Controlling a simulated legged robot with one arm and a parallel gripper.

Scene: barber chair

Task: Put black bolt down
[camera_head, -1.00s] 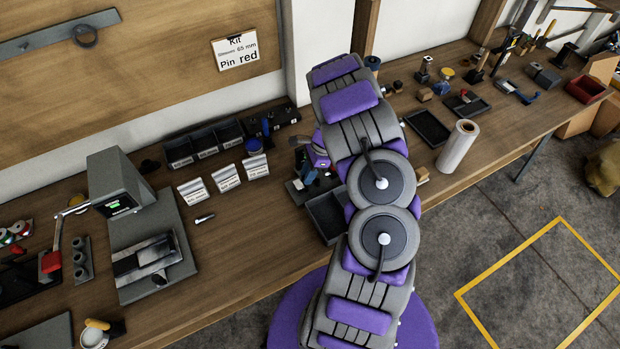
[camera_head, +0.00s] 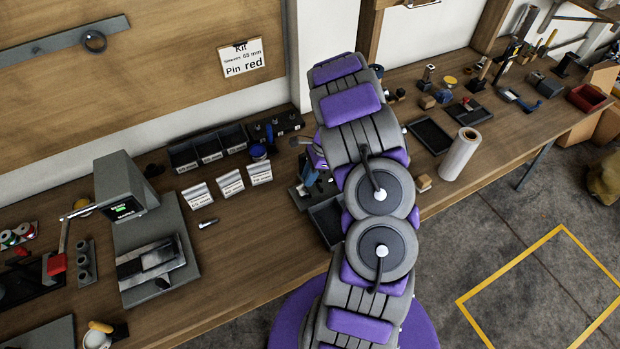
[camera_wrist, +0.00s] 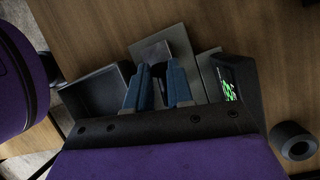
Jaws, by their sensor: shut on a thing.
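My gripper (camera_wrist: 158,88) shows in the wrist view with two blue fingers shut close together. The black bolt between them is only a small dark shape, largely hidden by the fingers. The fingers point toward a grey plate (camera_wrist: 170,42) on the wooden bench. A dark, empty tray (camera_wrist: 95,95) lies left of the fingers. In the head view, my arm covers most of the gripper, and the same tray (camera_head: 327,222) shows partly beside the arm.
A device with a green display (camera_wrist: 230,88) stands right of the fingers, near a dark ring (camera_wrist: 293,140). On the bench are label cards (camera_head: 230,183), black bins (camera_head: 208,147), a silver bolt (camera_head: 208,223) and a grey press (camera_head: 125,190). Bare wood (camera_head: 260,240) lies left of the tray.

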